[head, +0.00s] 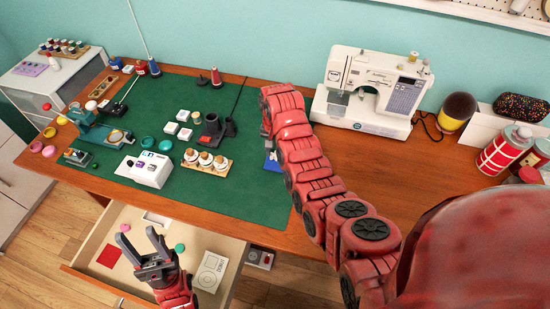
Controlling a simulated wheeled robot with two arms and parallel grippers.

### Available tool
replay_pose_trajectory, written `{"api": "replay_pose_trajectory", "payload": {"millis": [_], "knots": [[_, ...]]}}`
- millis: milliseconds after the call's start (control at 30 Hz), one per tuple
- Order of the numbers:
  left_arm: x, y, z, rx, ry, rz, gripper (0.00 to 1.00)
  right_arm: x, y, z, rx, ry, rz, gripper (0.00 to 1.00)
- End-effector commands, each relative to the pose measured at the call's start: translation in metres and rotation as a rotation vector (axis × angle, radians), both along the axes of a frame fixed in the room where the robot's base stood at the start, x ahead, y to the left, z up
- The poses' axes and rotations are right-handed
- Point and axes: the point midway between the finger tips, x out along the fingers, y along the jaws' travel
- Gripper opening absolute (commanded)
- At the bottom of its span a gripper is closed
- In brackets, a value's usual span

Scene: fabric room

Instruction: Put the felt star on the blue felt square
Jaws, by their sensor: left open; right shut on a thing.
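A blue felt square (271,165) lies on the green mat near its right end, partly hidden by my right arm. My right gripper (266,130) points down just above and behind the visible part of the square. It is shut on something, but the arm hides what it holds. I cannot make out the felt star anywhere in the head view. My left gripper (138,238) is open and empty, above the open drawer at the lower left.
The green mat (255,105) holds a white box (145,170), a wooden tray of round jars (206,161) and dark cups. A sewing machine (370,90) stands to the right. The open drawer (232,272) holds a red felt square (109,257) and small round pieces.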

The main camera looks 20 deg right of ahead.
Motion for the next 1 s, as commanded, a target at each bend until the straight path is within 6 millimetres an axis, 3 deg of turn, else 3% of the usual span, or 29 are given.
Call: {"api": "replay_pose_trajectory", "payload": {"millis": [200,500,867,900,1000], "knots": [[0.000,0.000,0.003,0.000,0.000,0.000,0.50,0.004,-0.004,0.000,0.000,0.001,-0.002,0.00],[0.000,0.000,0.018,0.000,0.000,0.000,0.50,0.004,-0.003,-0.032,0.000,0.001,-0.001,0.00],[0.000,0.000,0.014,0.000,0.000,0.000,0.50,0.004,-0.003,-0.039,0.000,-0.001,-0.001,0.00],[0.000,0.000,0.013,0.000,0.000,0.000,0.50,0.004,-0.003,-0.039,0.000,-0.001,-0.001,0.41],[0.000,0.000,0.015,0.000,0.000,0.000,0.50,0.004,-0.003,-0.038,-0.001,-0.001,-0.001,0.59]]}}
